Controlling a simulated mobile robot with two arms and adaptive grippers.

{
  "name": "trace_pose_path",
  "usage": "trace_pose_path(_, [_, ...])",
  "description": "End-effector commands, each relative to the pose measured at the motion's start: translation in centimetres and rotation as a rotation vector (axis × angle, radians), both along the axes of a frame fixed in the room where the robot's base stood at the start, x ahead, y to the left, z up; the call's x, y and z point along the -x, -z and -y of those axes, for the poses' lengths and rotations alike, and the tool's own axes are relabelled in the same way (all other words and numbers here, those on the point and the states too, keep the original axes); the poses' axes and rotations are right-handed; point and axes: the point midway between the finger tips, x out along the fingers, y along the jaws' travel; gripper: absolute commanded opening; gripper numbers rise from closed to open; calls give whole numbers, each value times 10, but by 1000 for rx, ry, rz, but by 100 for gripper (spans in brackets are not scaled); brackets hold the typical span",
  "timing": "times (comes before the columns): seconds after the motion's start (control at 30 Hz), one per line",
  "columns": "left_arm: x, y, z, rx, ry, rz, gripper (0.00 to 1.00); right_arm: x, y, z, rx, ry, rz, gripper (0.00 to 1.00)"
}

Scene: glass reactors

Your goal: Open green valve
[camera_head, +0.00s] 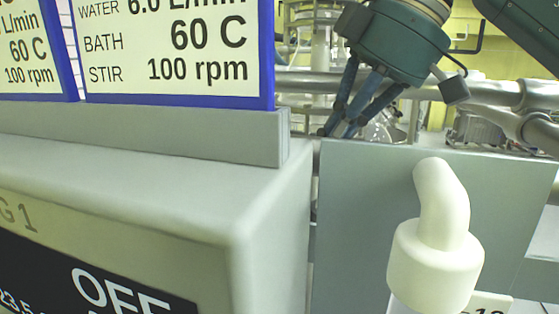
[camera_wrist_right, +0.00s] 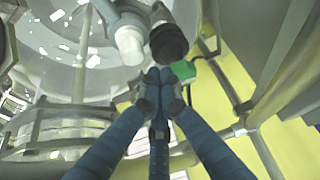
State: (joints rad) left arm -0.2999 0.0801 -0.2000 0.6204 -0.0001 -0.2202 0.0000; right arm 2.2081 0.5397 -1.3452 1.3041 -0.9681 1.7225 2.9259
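A small green piece (camera_wrist_right: 183,71), likely the green valve's handle, shows in the right wrist view just beyond and right of my right gripper's fingertips. It sits below a black round fitting (camera_wrist_right: 168,43). My right gripper (camera_wrist_right: 159,80) has its blue fingers drawn together at the tips, with nothing visible between them. Whether the tips touch the green piece I cannot tell. In the head view the right gripper (camera_head: 334,128) points down and left behind the grey panel's top edge, and no green valve can be made out. My left gripper is not in view.
A white elbow fitting (camera_wrist_right: 130,42) and glassware lie close to the fingertips. In the head view, a grey console (camera_head: 200,190), a display (camera_head: 170,45), a grey panel (camera_head: 370,220) and a white elbow pipe (camera_head: 440,230) fill the foreground. Metal rails (camera_head: 490,92) run behind.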

Motion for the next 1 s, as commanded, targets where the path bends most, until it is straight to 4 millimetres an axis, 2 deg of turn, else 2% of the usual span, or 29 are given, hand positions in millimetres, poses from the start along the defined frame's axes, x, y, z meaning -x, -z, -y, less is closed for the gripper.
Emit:
trace_pose_path(0.03, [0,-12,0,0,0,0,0,0,-13,0,-1,0,2,0])
trace_pose_path(0.07, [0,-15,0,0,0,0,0,0,-17,0,-1,0,2,0])
trace_pose_path(0.4, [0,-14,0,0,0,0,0,0,-48,-1,-1,0,0,0])
trace_pose_path(0.8, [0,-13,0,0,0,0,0,1,-51,-1,-7,-6,1,0])
trace_pose_path(1.0, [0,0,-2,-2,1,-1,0,5,-57,-21,-145,-107,24,0])
